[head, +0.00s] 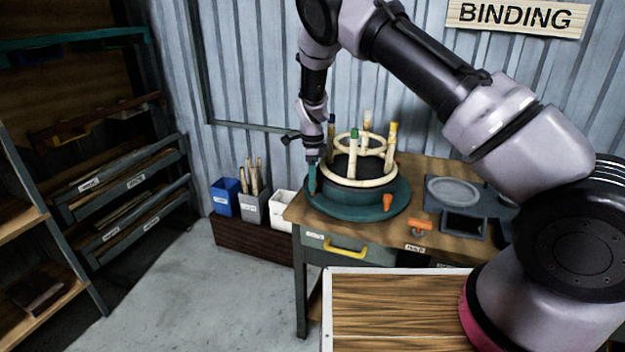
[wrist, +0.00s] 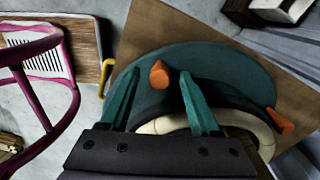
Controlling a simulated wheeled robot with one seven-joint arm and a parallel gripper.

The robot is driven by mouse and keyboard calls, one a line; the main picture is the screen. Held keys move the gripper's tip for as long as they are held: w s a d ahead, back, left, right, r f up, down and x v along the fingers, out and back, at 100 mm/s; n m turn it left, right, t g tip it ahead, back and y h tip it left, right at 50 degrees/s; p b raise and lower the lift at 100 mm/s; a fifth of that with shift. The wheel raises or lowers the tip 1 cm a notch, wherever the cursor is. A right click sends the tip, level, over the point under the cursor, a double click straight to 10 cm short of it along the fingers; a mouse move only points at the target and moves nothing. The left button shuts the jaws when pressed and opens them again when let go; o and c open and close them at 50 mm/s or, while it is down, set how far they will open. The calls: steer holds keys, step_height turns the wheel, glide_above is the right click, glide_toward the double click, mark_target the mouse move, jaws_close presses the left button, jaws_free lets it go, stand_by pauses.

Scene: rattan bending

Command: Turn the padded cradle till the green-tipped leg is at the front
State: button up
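The padded cradle is a dark green round base (head: 400,188) on the bench, with orange pegs around its rim. It holds an upturned rattan stool frame (head: 361,184) with its legs pointing up. The green-tipped leg (head: 353,134) stands on the near side, slightly left of the middle. A blue-tipped leg (head: 331,121) is at the left, a yellow-tipped leg (head: 392,130) at the right and a pale-tipped leg (head: 367,116) at the back. My gripper (head: 313,186) is low at the cradle's left rim. In the wrist view its open fingers stand either side of an orange peg (wrist: 159,75), with gaps visible.
A second peg (head: 388,202) is at the cradle's near right. An orange fitting (head: 420,227) is on the bench's front edge. A grey stand with a round dish (head: 453,190) is to the right. Bins (head: 254,206) stand left of the bench.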

step_height(320, 180, up, 11)
steer(key=shift+f, duration=0.15)
stand_by(0.4)
steer(key=s+d+r+n+t+y, duration=0.1)
steer(key=s+d+r+n+y, duration=0.3)
steer(key=d+r, duration=0.7)
steer(key=s+d+r+n+t, duration=0.2)
steer(key=s+d+r, duration=0.5)
steer(key=r, duration=0.8)
steer(key=s+d+r+n+t, duration=0.1)
steer(key=s+d+n, duration=0.1)
steer(key=s, duration=0.4)
steer(key=s+d+r+n+t+h, duration=0.1)
steer(key=s+d+r+n, duration=0.1)
steer(key=s+d, duration=0.3)
steer(key=s+d+r+n+t+h, duration=0.1)
steer(key=s+d+r+n+t, duration=0.1)
steer(key=s, duration=0.7)
steer(key=shift+d+r+n, duration=0.2)
steer(key=shift+d+n, duration=0.6)
steer(key=shift+n, duration=0.2)
